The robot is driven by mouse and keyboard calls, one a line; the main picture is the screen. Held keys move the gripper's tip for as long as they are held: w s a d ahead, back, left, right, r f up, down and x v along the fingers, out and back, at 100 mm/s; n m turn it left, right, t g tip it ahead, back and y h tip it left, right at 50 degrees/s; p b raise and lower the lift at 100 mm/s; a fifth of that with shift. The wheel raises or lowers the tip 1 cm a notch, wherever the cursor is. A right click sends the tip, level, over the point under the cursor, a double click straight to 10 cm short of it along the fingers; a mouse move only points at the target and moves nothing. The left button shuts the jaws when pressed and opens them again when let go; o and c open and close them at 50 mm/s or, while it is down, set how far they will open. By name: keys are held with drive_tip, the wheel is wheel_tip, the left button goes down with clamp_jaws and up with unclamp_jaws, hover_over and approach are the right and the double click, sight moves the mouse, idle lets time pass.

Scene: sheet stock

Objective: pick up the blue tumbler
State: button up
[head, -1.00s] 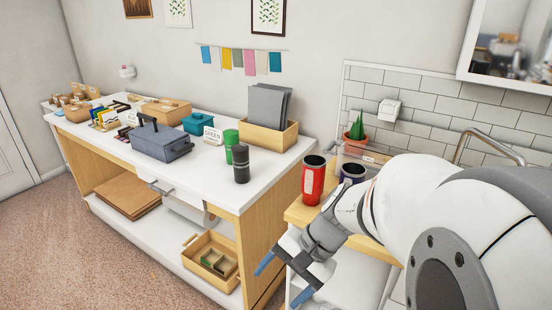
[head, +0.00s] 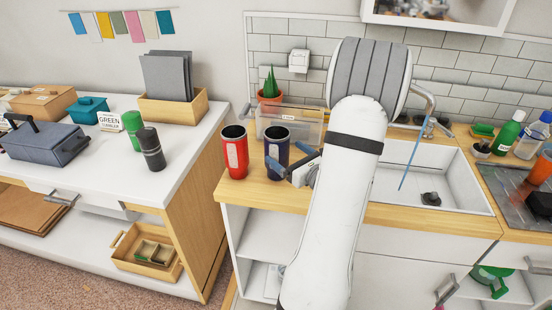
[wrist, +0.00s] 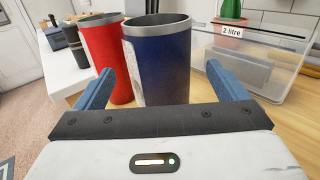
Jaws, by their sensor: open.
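The blue tumbler (head: 277,150) stands upright on the wooden counter, left of the sink. It is dark blue with a metal rim. In the wrist view the blue tumbler (wrist: 160,62) stands ahead of my gripper (wrist: 155,85), about between the two blue fingers, which are apart with nothing held. I cannot tell whether the fingers reach past its near side. In the head view my gripper (head: 305,168) is just right of the tumbler, partly hidden by my arm. A red tumbler (head: 234,152) stands close on the left; it also shows in the wrist view (wrist: 100,55).
A clear plastic bin (head: 290,124) stands behind the tumblers, with a potted cactus (head: 270,92) near it. The sink (head: 450,180) is to the right. A white table (head: 190,150) with a black cup (head: 151,150) and green cup is left, across a gap.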

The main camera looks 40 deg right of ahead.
sight(277, 138)
drive_tip(key=w, duration=0.1)
drive_tip(key=w+p, duration=0.1)
drive_tip(key=w, duration=0.2)
drive_tip(key=shift+w+r+p, duration=0.25)
drive_tip(key=shift+w+p, duration=0.05)
drive_tip(key=shift+p, duration=0.05)
drive_tip(key=shift+w+f, duration=0.1)
drive_tip(key=shift+w, duration=0.4)
drive_tip(key=shift+c, duration=0.5)
drive_tip(key=c, duration=1.5)
